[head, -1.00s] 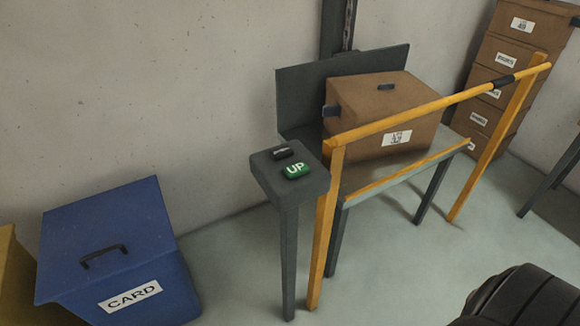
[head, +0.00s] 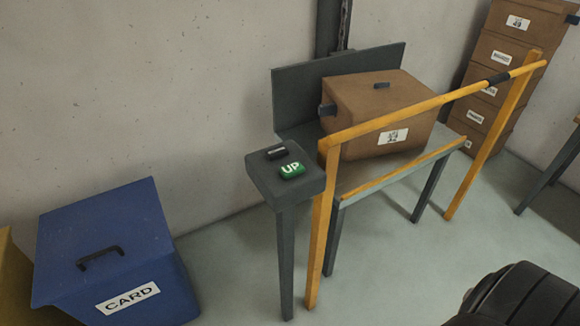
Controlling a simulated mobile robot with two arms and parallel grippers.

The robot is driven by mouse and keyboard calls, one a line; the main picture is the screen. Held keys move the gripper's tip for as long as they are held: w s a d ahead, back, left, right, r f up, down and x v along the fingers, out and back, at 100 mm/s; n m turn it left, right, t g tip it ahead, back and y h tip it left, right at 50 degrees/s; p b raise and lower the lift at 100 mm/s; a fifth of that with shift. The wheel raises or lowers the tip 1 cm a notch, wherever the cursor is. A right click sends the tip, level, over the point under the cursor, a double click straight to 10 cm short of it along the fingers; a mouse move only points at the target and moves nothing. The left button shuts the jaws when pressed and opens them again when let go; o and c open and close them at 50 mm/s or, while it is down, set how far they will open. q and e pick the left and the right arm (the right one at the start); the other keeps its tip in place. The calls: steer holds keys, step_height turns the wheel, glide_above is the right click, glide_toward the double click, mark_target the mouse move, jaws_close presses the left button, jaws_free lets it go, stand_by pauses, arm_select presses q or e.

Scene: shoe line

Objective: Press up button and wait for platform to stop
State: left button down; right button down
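The green UP button (head: 291,171) sits on top of a dark grey pedestal (head: 286,232) in the middle of the head view. A small black button (head: 277,153) is just behind it. To the right is the grey platform (head: 360,177) on legs, with a brown carton (head: 376,112) resting on it against a dark back panel (head: 289,97). A dark vertical mast (head: 333,27) stands behind the panel. No gripper shows in the head view, and nothing touches the button.
A yellow rail (head: 432,103) on posts runs along the platform's front. A blue CARD bin (head: 108,251) with a black handle stands at the lower left. A stack of brown boxes (head: 490,88) stands at the back right. A dark rounded part of mine fills the lower right.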

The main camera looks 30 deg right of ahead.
steer(key=shift+a, duration=0.15)
steer(key=shift+w+d, duration=0.1)
steer(key=shift+d, duration=0.35)
stand_by(0.6)
